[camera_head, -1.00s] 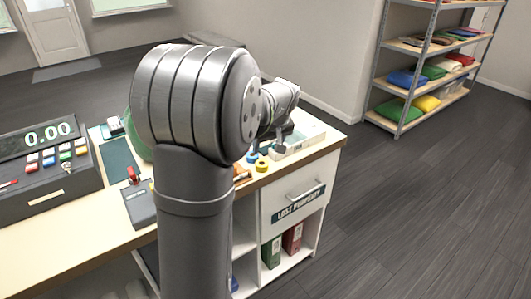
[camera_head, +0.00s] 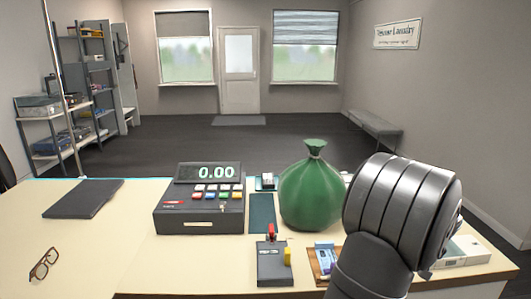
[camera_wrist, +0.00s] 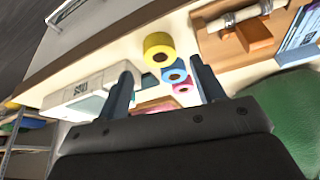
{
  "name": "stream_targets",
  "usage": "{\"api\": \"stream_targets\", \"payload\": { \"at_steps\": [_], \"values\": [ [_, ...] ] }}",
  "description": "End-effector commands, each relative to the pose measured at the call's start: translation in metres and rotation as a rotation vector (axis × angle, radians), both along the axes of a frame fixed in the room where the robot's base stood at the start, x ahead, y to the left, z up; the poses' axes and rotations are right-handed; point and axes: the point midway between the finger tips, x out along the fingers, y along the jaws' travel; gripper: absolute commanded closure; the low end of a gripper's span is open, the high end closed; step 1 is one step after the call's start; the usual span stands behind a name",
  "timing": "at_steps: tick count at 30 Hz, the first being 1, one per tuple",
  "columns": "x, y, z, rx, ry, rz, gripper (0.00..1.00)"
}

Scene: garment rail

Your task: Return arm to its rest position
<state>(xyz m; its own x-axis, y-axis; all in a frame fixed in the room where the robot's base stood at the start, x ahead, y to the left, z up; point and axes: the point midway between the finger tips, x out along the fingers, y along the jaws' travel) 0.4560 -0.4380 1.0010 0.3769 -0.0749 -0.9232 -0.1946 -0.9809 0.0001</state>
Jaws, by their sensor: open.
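My gripper (camera_wrist: 162,88) shows in the wrist view with its two dark fingers apart and nothing held between them. Beyond the fingertips, over the counter, lie a yellow tape roll (camera_wrist: 158,50), a blue roll (camera_wrist: 174,75) and a pink roll (camera_wrist: 183,88). In the head view my arm's grey link fills the lower right, and the gripper itself is hidden behind it.
The cream counter (camera_head: 120,245) holds a cash register (camera_head: 199,205), a tied green bag (camera_head: 311,190), a dark folder (camera_head: 84,198), glasses (camera_head: 44,264) and a small card device (camera_head: 274,262). The green bag stands close beside my arm. A white box (camera_head: 465,252) lies at right.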

Motion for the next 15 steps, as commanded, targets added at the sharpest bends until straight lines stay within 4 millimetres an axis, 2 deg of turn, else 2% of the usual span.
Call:
{"api": "stream_targets", "payload": {
  "at_steps": [3,8,9,10,15],
  "values": [
    [0.009,-0.002,-0.024,0.002,0.002,0.001,0.38],
    [0.018,-0.004,-0.051,0.002,0.003,-0.001,0.38],
    [0.019,-0.005,-0.037,-0.004,-0.003,0.0,0.38],
    [0.019,-0.005,-0.032,-0.005,-0.004,-0.001,0.38],
    [0.018,-0.004,-0.016,-0.002,-0.002,-0.001,0.38]
  ]
}}
